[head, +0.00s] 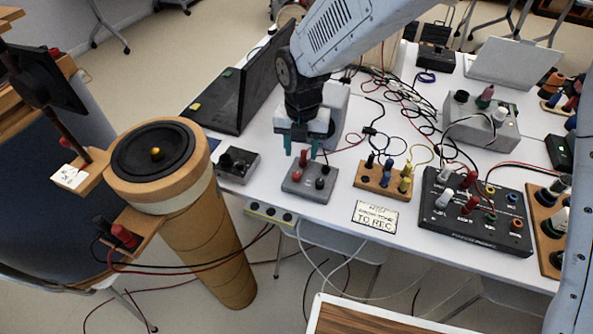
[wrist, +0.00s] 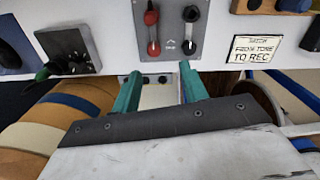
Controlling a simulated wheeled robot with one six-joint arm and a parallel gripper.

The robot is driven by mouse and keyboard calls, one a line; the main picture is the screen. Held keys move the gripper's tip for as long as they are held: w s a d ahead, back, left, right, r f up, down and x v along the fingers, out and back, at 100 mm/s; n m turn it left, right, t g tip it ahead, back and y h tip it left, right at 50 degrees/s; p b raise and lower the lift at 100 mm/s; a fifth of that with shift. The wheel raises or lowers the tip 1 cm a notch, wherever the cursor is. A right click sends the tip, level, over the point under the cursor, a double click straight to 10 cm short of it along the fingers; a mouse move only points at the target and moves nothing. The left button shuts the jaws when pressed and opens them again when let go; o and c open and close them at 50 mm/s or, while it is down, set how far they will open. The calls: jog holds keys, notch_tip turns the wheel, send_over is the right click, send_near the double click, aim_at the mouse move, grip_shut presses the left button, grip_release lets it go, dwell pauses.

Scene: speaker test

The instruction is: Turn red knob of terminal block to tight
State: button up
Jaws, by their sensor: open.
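The grey terminal block (head: 308,190) sits near the front edge of the white table. It carries red knobs on its left side and black knobs on its right. A red knob (head: 303,158) stands at the back left, just below and between my fingertips in the head view. In the wrist view, a red knob (wrist: 151,17) and a black knob (wrist: 191,13) show near the top on the block (wrist: 172,45). My gripper (head: 300,151) is open above the block, with teal fingers apart and nothing between them. It also shows in the wrist view (wrist: 160,74).
A wooden block with colored terminals (head: 385,180) and a labeled card (head: 376,216) are to the right. A black panel (head: 470,230) lies farther right. Loose cables run behind. A round speaker (head: 154,155) stands left of the table.

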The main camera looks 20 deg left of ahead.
aim_at(297, 175)
jog(key=shift+n, duration=0.4)
jog(key=f, duration=0.6)
jog(key=a+f, duration=0.1)
jog(key=f, duration=0.2)
jog(key=shift+s, duration=0.15)
grip_shut()
